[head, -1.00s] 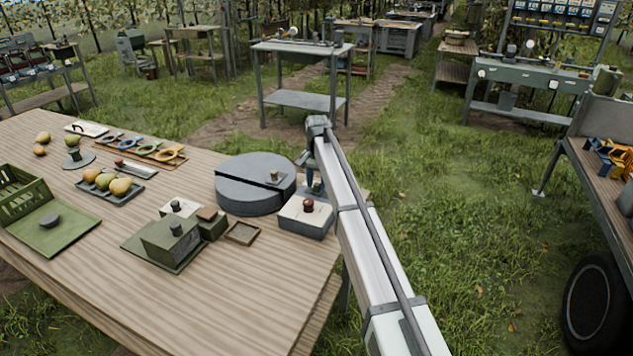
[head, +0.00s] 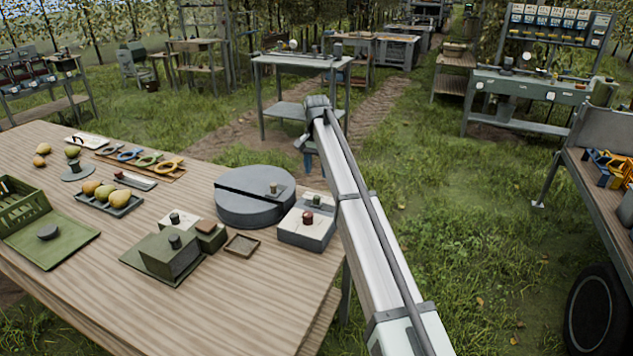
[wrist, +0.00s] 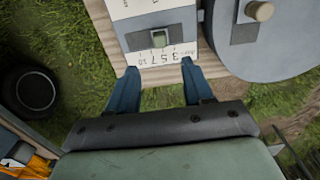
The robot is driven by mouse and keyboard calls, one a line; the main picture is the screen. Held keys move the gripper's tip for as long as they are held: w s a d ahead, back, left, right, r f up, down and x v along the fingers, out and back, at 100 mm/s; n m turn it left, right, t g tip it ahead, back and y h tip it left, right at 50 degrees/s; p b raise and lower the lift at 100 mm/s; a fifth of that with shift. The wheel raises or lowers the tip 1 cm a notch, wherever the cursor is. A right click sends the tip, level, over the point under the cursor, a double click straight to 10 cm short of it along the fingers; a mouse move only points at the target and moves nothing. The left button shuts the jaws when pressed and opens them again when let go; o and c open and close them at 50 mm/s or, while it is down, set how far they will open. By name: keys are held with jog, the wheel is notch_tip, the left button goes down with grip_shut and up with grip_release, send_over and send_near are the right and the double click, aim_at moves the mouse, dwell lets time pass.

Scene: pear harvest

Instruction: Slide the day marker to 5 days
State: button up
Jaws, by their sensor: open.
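A printed scale (wrist: 165,57) with 3, 5, 7 and 10 lies beside the slot, on my gripper's side. I cannot tell which number the marker lines up with. In the head view the box (head: 290,236) stands at the table's right edge, with the green marker (head: 317,200) behind a red-brown knob (head: 308,217). My gripper (wrist: 160,68) is open and empty, its blue fingers apart, short of the marker. In the head view its fingers are partly hidden by my arm.
A round grey drum (head: 240,208) with a knob stands close beside the box. A small wooden tray (head: 242,245) and a green block (head: 160,255) lie on the table (head: 80,300) to the left. Grass is open beyond the right table edge.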

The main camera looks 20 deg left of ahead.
jog(key=shift+r, duration=1.75)
jog(key=shift+d, duration=0.1)
